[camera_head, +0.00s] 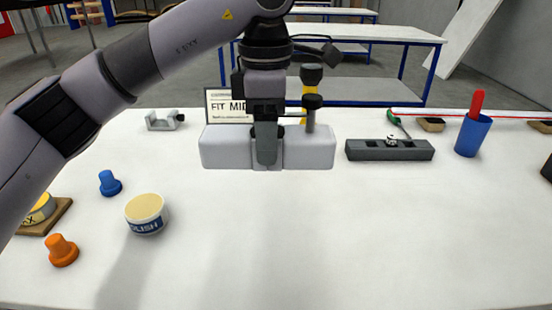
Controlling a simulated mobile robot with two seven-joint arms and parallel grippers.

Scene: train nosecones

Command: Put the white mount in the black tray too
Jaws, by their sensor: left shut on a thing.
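A pale block, which I take for the white mount (307,148), is in the middle of the camera_head view. My left gripper (265,150) points down at its centre. One finger lies across its front face; the other finger is hidden. The gripper is shut on the block, and I cannot tell whether the block is lifted. To its right a long dark grey tray (415,151) lies on the table, with openings in its top and a small shiny piece at its middle. I take it for the black tray. My right gripper is not in view.
A grey bracket (163,121) and a sign (216,104) stand at the back. A blue cup (473,135) is right. Blue (109,184) and orange (61,251) plugs and a round tin (146,213) are left. The front centre and right of the table are clear.

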